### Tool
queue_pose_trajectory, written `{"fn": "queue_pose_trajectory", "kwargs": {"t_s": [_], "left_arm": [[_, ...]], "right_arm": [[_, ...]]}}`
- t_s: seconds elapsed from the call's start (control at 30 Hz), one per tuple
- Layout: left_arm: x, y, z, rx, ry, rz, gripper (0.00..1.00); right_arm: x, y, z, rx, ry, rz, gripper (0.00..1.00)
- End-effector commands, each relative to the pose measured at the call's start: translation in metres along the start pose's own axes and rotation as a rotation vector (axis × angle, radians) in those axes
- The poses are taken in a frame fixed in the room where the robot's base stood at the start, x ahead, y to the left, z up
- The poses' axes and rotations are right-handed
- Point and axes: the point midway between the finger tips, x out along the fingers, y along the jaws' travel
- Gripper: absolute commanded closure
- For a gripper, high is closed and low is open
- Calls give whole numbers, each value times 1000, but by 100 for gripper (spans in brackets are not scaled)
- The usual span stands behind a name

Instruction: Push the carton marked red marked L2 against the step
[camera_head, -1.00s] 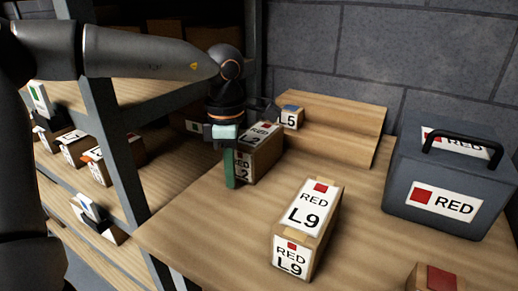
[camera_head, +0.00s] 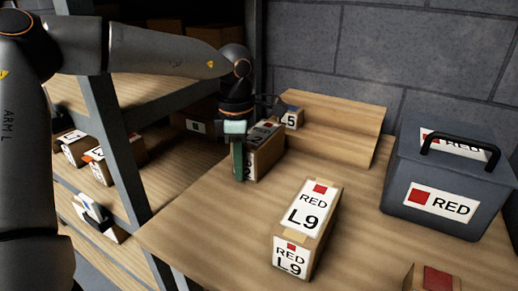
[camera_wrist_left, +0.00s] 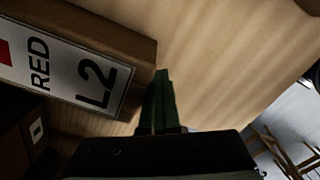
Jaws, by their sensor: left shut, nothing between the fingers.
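The carton marked red L2 (camera_head: 265,159) stands on the wooden table at the left front of the step (camera_head: 330,133). Its label also shows large in the left wrist view (camera_wrist_left: 72,68). My left gripper (camera_head: 238,163) is shut and empty, fingers pointing down at the carton's near left end, and hides part of its label. In the left wrist view the shut green fingers (camera_wrist_left: 161,100) are right beside the carton's end; whether they touch is hard to tell. I cannot tell whether the carton's far side touches the step. My right gripper is not in view.
A carton marked RED L9 (camera_head: 306,222) stands at the table's middle front. A dark RED toolbox (camera_head: 444,185) is at right. A shelf post (camera_head: 121,150) and shelved cartons are at left.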

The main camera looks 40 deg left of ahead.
Motion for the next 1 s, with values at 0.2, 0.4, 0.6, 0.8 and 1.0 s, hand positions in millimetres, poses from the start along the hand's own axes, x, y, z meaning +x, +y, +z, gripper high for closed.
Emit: {"fn": "queue_pose_trajectory", "kwargs": {"t_s": [0.2, 0.4, 0.6, 0.8, 1.0], "left_arm": [[1, 3, 2, 0, -2, 2, 100], [0, 3, 2, 0, -2, 2, 100], [0, 6, 3, -1, -1, 2, 100], [0, 11, 6, -2, -1, 2, 100], [-1, 16, 9, -1, -1, 3, 100]], "right_arm": [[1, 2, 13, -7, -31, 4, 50], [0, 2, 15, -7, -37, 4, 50], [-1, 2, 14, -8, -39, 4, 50], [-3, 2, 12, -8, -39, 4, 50], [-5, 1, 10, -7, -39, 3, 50]]}}
